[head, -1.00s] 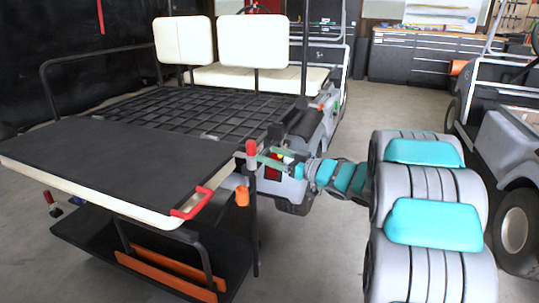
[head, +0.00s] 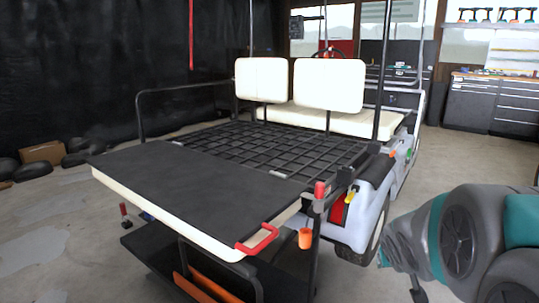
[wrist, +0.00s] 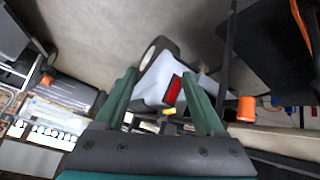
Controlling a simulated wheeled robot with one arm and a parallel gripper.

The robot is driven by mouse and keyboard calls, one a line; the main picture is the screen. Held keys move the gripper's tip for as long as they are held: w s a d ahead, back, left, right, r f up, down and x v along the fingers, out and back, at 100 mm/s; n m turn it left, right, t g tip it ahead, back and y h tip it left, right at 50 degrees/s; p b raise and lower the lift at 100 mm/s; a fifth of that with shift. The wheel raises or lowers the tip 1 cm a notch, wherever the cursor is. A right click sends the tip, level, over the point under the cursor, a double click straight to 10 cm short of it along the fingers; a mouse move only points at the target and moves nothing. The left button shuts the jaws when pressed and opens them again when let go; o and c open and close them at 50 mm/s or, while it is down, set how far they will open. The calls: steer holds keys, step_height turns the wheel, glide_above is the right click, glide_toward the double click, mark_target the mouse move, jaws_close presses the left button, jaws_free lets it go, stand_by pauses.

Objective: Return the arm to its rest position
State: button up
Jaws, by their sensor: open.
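My gripper (wrist: 163,100) shows in the wrist view with its two green fingers spread apart and nothing between them. Behind the gap, the cart's rear corner shows with a red tail light (wrist: 173,90) and a wheel (wrist: 157,52). In the head view only a grey and teal part of my arm shows at the lower right; the gripper's fingers cannot be made out there. The cart (head: 215,190) stands at the centre left, and my arm is to the right of its rear corner with a visible gap.
A red handle (head: 258,240), an orange knob (head: 305,238) and a red-topped post (head: 319,192) stick out at the cart's near corner. Tool cabinets (head: 490,105) stand at the back right. Open concrete floor (head: 435,155) lies right of the cart.

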steer(key=s+a+f+g+y, duration=0.1)
steer(key=s+a+g, duration=0.2)
steer(key=s, duration=0.7)
steer(key=s+a+f+g+y, duration=0.1)
steer(key=s+a+f+g, duration=0.1)
steer(key=s+a, duration=0.4)
steer(key=s+a+f+g+y, duration=0.1)
steer(key=s+a+g, duration=0.3)
steer(key=s, duration=1.1)
steer(key=shift+a+f+n+y, duration=0.3)
steer(key=shift+a+f, duration=0.3)
steer(key=shift+f, duration=0.15)
